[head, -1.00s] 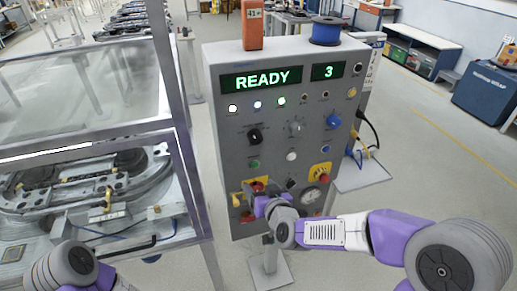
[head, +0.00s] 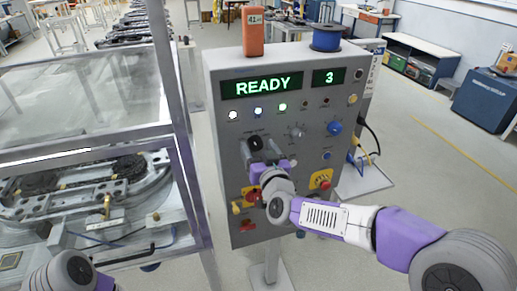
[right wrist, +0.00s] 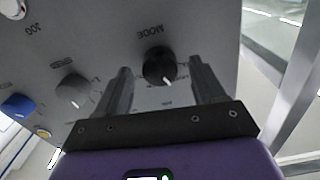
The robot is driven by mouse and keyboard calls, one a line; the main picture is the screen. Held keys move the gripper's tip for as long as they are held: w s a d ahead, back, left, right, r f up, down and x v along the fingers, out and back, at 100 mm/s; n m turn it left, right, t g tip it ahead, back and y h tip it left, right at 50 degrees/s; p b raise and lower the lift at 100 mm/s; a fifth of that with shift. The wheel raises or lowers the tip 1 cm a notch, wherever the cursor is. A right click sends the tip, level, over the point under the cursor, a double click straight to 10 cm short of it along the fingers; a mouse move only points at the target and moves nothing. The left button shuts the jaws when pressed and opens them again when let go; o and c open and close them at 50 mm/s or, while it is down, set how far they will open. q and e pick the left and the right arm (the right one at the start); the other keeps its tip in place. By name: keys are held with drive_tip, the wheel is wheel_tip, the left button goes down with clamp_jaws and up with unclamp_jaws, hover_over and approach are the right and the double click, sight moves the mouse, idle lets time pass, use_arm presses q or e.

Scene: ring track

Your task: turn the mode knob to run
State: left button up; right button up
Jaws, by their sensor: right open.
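The black mode knob (head: 255,143) is on the left of the grey panel, below the READY display. In the right wrist view the mode knob (right wrist: 158,66) shows under an upside-down MODE label, its white mark pointing down and slightly right in that picture. My right gripper (head: 257,156) is at the panel just below the knob. It is open, with one finger on each side of the knob in the wrist view and a gap to each. I cannot tell whether the tips reach around it. The small position labels are unreadable. My left gripper is out of view.
A grey knob (head: 297,131) and a blue knob (head: 334,128) sit right of the mode knob. An orange device (head: 253,32) and a blue spool (head: 326,38) stand on top. A framed enclosure (head: 172,85) stands close left.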

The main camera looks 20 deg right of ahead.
drive_tip(key=shift+w, duration=0.1)
drive_tip(key=c, duration=1.1)
drive_tip(key=shift+o, duration=0.2)
drive_tip(key=m+b, duration=0.3)
drive_tip(key=shift+f+m+b, duration=0.15)
drive_tip(key=shift+m+b, duration=0.15)
drive_tip(key=shift+b, duration=0.05)
drive_tip(key=m+b, duration=0.3)
drive_tip(key=m, duration=0.1)
drive_tip(key=m+b, duration=0.3)
drive_tip(key=m, duration=0.3)
drive_tip(key=shift+b, duration=0.4)
drive_tip(key=shift+m+b, duration=1.05)
drive_tip(key=shift+m, duration=1.15)
